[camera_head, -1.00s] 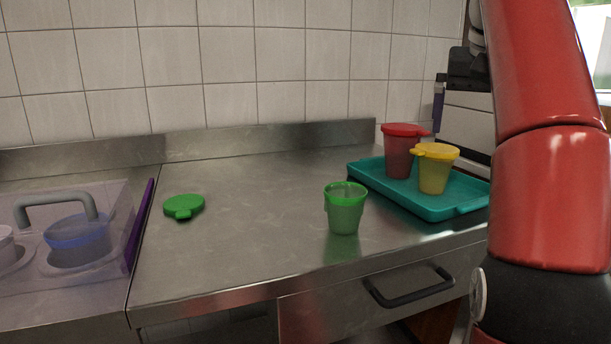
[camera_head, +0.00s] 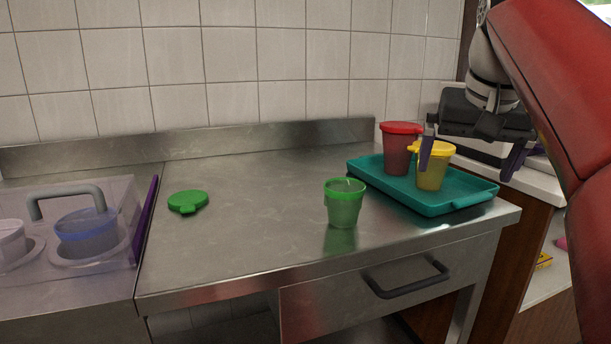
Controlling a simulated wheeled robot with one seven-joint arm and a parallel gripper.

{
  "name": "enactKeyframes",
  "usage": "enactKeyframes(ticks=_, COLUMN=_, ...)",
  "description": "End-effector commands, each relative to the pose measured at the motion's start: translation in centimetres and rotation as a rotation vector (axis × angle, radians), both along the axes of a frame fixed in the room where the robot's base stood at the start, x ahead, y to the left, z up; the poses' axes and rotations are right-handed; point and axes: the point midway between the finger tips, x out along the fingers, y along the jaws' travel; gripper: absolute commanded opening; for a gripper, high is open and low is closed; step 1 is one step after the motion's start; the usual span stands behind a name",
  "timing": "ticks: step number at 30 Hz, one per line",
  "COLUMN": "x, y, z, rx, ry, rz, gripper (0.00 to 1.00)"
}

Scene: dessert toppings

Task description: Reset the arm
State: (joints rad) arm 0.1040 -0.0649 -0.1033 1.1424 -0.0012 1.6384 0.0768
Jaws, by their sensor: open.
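My gripper (camera_head: 470,162) hangs at the upper right in the head view, at the end of my red arm. Its two purple fingers are wide apart, with nothing between them. The left finger overlaps the yellow-lidded cup (camera_head: 432,171) in the picture; I cannot tell whether they touch. A green cup (camera_head: 343,207) stands upright and open on the steel counter (camera_head: 262,228). Its green lid (camera_head: 187,201) lies apart from it on the left of the counter.
A teal tray (camera_head: 462,200) holds the yellow-lidded cup and a red-lidded cup (camera_head: 398,152). A clear case (camera_head: 120,235) with a grey handle and cups inside stands at the left. A drawer handle (camera_head: 405,281) juts from the counter front. The middle of the counter is clear.

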Motion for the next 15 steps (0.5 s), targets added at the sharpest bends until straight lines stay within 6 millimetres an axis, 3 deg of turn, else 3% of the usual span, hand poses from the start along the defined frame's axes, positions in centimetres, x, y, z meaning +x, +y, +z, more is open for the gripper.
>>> enactKeyframes(ticks=8, x=-5.4, y=3.8, z=-9.3, rx=-0.003, ry=-0.027, rz=0.118, gripper=1.00)
enactKeyframes(ticks=15, x=-11.1, y=6.7, z=-19.7, rx=-0.023, ry=-0.050, rz=0.212, gripper=1.00)
